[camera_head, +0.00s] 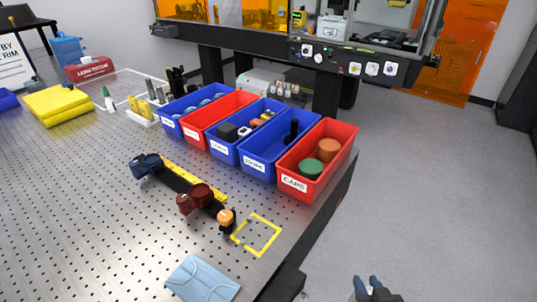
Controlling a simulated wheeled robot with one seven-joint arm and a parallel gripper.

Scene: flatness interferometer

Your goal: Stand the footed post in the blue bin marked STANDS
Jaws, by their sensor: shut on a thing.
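A row of blue and red bins stands along the table's right side. The fourth, a blue bin (259,147), has a front label too small to read surely; STANDS fits. A slim black post (294,132) shows upright inside it; its lower end is hidden. My gripper (367,284) is at the bottom edge of the view, over the floor, right of the table and well apart from the bins. Its fingers are shut on a dark thing, mostly cut off by the frame. I cannot tell whether this is the footed post.
A red bin (316,180) marked CAPS holds a green and an orange round piece. Mounted parts (195,199) and an orange-topped black piece (227,219) stand before the bins. A yellow outlined square (266,247) is empty. A blue mask (202,281) lies at the front.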

